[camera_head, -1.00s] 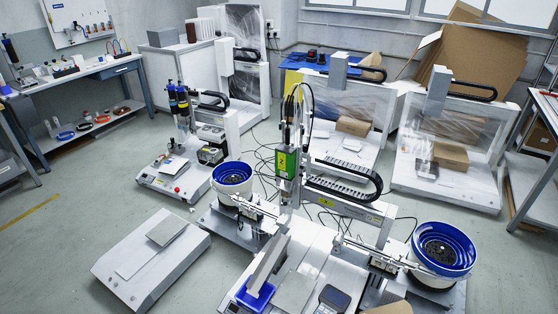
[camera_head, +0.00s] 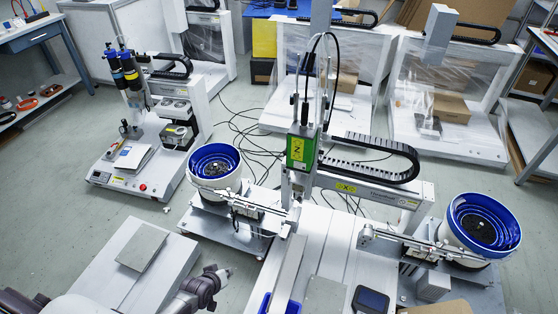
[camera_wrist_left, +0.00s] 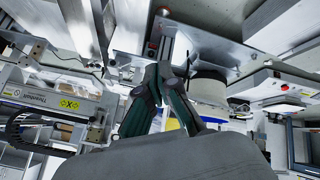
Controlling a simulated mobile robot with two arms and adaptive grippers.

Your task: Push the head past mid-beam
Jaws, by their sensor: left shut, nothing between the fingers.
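The screwdriver head (camera_head: 301,150), a green block marked Z with black cables above it, is at the left end of the gantry beam (camera_head: 372,189). The beam is light grey with a yellow X label and a black cable chain above it. My left gripper (camera_head: 224,272) comes in low from the left, in front of the left feeder bowl and apart from the head. In the left wrist view its dark fingers (camera_wrist_left: 163,72) are closed together with nothing between them. The beam (camera_wrist_left: 45,100) also shows there at the left. My right gripper is not in view.
Blue-rimmed feeder bowls stand left (camera_head: 215,166) and right (camera_head: 480,224) of the gantry, with metal feed rails pointing inward. A white machine base (camera_head: 120,270) lies at the lower left. Wrapped machines and cartons stand behind. Grey floor is open at the left.

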